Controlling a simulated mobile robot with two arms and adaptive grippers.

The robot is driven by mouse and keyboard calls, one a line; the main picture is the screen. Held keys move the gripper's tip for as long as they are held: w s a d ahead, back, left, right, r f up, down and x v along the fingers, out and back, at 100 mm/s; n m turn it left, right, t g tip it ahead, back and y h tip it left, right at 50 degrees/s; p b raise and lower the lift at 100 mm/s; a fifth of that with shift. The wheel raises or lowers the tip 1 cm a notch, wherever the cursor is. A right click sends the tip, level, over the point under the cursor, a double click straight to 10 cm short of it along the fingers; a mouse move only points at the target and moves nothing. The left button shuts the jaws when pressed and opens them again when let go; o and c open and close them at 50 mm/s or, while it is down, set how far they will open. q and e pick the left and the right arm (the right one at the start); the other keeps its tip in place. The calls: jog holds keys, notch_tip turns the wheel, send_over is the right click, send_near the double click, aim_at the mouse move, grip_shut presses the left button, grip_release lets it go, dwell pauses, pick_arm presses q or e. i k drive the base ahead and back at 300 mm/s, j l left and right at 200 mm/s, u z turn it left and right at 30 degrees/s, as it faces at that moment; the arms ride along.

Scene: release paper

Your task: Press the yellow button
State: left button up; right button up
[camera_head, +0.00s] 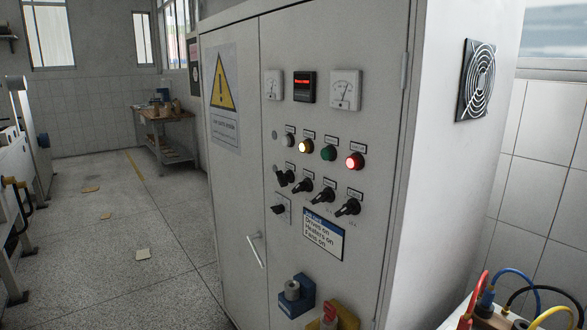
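The yellow button (305,146) is a small round amber-yellow cap on the front of a grey control cabinet (240,190). It sits in a slanting row between a whitish button (288,140) on its left and a green button (328,153) on its right. A brightly glowing red button (354,161) is at the right end of the row. Small labels sit above the buttons, too small to read. Nothing covers the yellow button. Neither of my grippers shows in the head view.
Below the buttons are black rotary switches (327,195) and a cabinet handle (256,250). Blue (299,303) and yellow (345,316) fittings sit at the cabinet's bottom. Coloured cables (520,278) are at the lower right. The floor (110,260) at left is mostly open.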

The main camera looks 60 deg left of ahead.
aim_at(303, 146)
jog(key=u, duration=1.75)
